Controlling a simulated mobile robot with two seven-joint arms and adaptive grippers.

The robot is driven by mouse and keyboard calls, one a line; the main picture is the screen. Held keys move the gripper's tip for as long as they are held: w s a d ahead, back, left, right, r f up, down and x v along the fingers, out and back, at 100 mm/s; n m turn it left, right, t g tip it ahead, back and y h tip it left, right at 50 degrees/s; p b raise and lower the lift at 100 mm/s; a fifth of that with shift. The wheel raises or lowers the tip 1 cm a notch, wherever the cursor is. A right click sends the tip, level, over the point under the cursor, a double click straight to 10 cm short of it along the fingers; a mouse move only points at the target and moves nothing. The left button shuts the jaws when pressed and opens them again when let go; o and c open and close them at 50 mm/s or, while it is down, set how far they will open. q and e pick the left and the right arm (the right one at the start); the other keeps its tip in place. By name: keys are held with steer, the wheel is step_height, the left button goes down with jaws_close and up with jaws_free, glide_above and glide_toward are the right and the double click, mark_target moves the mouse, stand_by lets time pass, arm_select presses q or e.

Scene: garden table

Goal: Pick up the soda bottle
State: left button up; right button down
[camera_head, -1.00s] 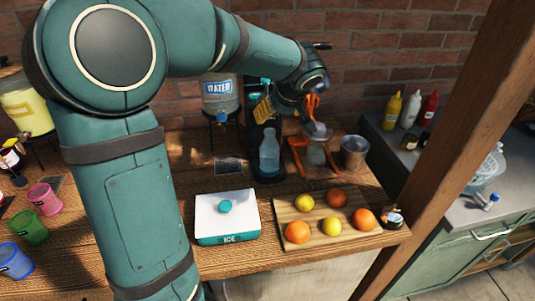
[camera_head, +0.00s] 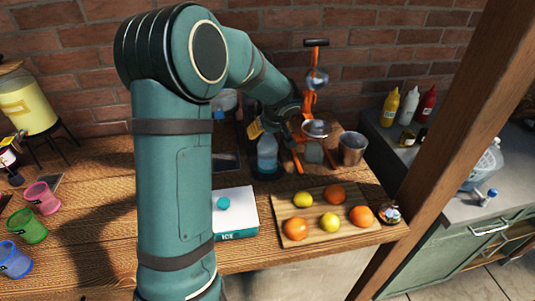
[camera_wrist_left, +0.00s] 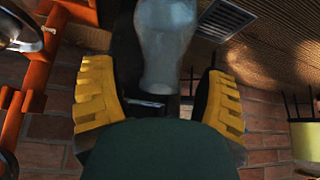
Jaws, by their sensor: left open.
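The soda bottle (camera_head: 267,155) is a clear, pale blue bottle standing upright at the back of the wooden table, left of the orange juicer press. My left gripper (camera_head: 265,131) is at the bottle's upper part in the head view, with one yellow finger pad showing on its left. In the left wrist view the bottle (camera_wrist_left: 167,45) shows in the gap between the two spread yellow pads of the open gripper (camera_wrist_left: 160,100). Whether a pad touches it I cannot tell. My wrist hides the bottle's top. My right gripper is not in view.
The orange press (camera_head: 316,128) and a metal cup (camera_head: 352,148) stand close right of the bottle. A cutting board (camera_head: 365,231) with oranges and lemons and a white ice box (camera_head: 235,200) lie in front. My arm partly hides the ice box and water dispenser.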

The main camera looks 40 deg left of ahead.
arm_select(q)
jaws_close()
steer(key=shift+r, duration=0.2)
stand_by(0.4)
steer(key=shift+r, duration=3.35)
steer(key=s+d+b, duration=0.2)
steer(key=s+d, duration=1)
steer(key=d, duration=0.3)
steer(key=shift+s+d, duration=0.2)
steer(key=shift+d, duration=0.05)
